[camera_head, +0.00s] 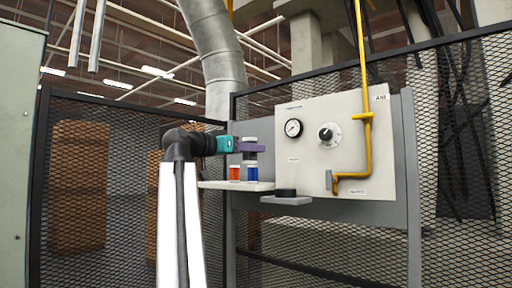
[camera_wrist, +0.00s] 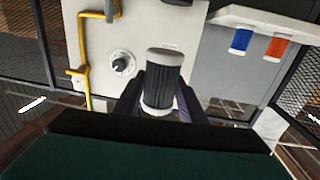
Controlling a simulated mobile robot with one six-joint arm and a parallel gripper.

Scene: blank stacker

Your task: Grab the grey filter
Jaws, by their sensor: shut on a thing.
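The grey filter (camera_wrist: 163,85) is a dark ribbed cylinder with pale end caps. In the wrist view it sits between the two dark purple fingers of my gripper (camera_wrist: 161,98), which are shut on it. In the head view my gripper (camera_head: 251,147) has a teal body and purple fingers. There the grey filter (camera_head: 250,156) shows above and below the fingers, its middle hidden by them. It appears upright and above the level of the white shelf (camera_head: 212,185), with no visible contact with it.
An orange filter (camera_head: 235,173) and a blue filter (camera_head: 252,174) stand on the shelf below my gripper. To the right are a small grey ledge with a black round piece (camera_head: 286,193), a panel with gauge and knob (camera_head: 327,133), and a yellow pipe (camera_head: 367,145). Mesh fencing surrounds the panel.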

